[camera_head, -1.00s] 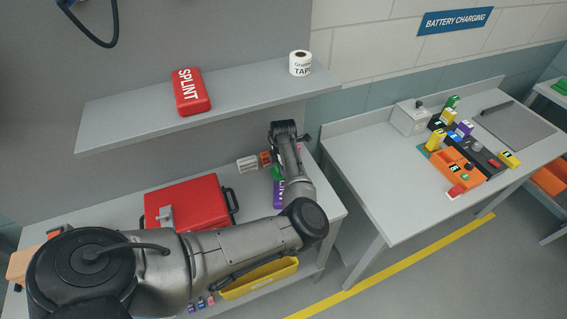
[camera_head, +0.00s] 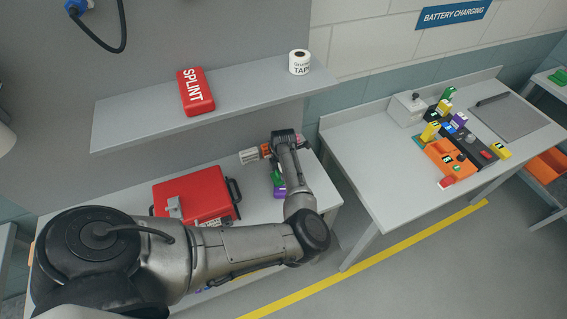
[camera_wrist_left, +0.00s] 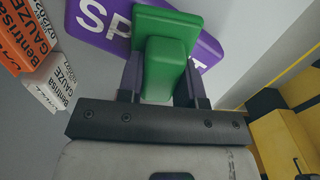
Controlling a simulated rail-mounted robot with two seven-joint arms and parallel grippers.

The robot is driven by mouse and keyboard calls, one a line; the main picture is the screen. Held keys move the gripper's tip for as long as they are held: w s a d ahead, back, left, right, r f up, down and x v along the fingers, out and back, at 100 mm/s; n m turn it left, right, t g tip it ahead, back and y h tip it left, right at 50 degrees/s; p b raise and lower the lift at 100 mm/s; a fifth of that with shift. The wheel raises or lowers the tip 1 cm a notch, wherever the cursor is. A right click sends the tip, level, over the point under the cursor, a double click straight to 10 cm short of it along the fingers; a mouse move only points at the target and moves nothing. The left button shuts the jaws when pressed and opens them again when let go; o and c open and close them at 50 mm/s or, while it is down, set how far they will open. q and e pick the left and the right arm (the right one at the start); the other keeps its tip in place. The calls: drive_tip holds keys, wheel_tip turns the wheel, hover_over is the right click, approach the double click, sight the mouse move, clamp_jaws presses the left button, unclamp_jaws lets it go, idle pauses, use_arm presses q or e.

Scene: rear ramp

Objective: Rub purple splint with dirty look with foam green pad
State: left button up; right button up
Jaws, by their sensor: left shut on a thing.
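The purple splint (camera_wrist_left: 92,20) lies on the bench top, with white lettering on its face. It also shows in the head view (camera_head: 279,193), mostly covered by my arm. I cannot make out dirt on it. The foam green pad (camera_wrist_left: 165,66) has a flat base and a raised grip block. My left gripper (camera_wrist_left: 163,80) is shut on the block, and the pad's base lies over the middle of the splint, apparently touching it. The pad shows as a green patch beside my forearm in the head view (camera_head: 277,177). My right gripper is in neither view.
Gauze boxes (camera_wrist_left: 48,82) and an orange box (camera_wrist_left: 18,40) stand beside the splint. A red case (camera_head: 195,194) sits left on the bench. A shelf above holds a red splint (camera_head: 196,92) and tape roll (camera_head: 299,62). A second table (camera_head: 372,160) stands to the right.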

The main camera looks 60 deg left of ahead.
use_arm(q)
drive_tip(key=shift+s+d+f+p, duration=0.1)
drive_tip(key=shift+s+d+p, duration=0.1)
drive_tip(key=shift+d+p, duration=0.15)
drive_tip(key=shift+w+a+f+b, duration=0.1)
drive_tip(key=shift+a+f+b, duration=0.1)
drive_tip(key=shift+a+b, duration=0.1)
drive_tip(key=shift+c, duration=0.3)
drive_tip(key=shift+w+a, duration=0.2)
drive_tip(key=shift+a, duration=0.05)
drive_tip(key=shift+w+a+r+b, duration=0.1)
drive_tip(key=shift+w+a+b, duration=0.25)
drive_tip(key=shift+a, duration=0.2)
drive_tip(key=shift+w+a+b, duration=0.25)
drive_tip(key=shift+a+b, duration=0.1)
drive_tip(key=shift+a, duration=0.15)
drive_tip(key=shift+a, duration=0.1)
drive_tip(key=shift+w+a+b, duration=0.35)
drive_tip(key=shift+a+b, duration=0.1)
drive_tip(key=shift+a, duration=0.15)
drive_tip(key=shift+w+a+b, duration=0.35)
drive_tip(key=shift+a+b, duration=0.1)
drive_tip(key=shift+a, duration=0.15)
drive_tip(key=shift+w+a+r, duration=0.25)
drive_tip(key=shift+w+a, duration=0.1)
drive_tip(key=shift+a, duration=0.1)
drive_tip(key=shift+r, duration=0.1)
